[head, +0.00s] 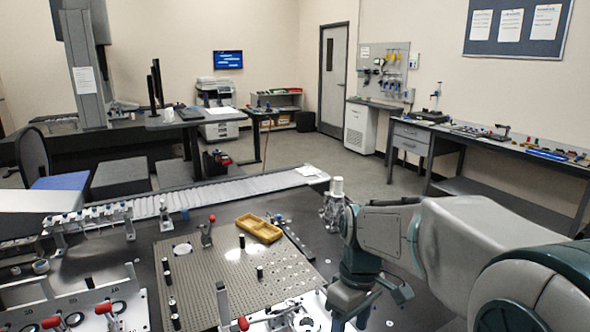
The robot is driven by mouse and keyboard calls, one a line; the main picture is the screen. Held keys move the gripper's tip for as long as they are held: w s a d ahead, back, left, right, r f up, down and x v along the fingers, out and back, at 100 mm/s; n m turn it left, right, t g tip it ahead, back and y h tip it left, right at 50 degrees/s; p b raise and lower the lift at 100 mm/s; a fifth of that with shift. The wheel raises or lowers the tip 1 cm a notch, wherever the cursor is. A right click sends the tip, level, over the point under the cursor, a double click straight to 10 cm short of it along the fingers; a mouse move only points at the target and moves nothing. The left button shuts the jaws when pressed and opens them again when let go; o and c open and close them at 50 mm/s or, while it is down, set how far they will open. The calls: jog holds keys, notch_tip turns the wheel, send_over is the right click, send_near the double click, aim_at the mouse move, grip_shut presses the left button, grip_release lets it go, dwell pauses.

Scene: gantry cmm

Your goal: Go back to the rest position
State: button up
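My arm reaches in from the right side of the head view, bent over the near table. My gripper (364,310) points down at the end of it, above the right part of the table, beside the grey perforated plate (215,285). Its fingers are partly hidden by the hand and lie close to the lower picture edge, so I cannot tell whether they are open or shut. I see no object held in it.
A silvery fitting (334,204) stands just behind my arm. A long workbench (478,136) runs along the right wall. Open floor (300,150) lies beyond the table.

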jog(key=s+d+m+t, duration=0.4)
jog(key=s+m, duration=0.4)
jog(key=s, duration=0.2)
jog(key=shift+d+r+m+h+p, duration=0.3)
jog(key=shift+d+r+m+p, duration=0.05)
jog(key=shift+m+p, duration=0.05)
jog(key=shift+s, duration=0.1)
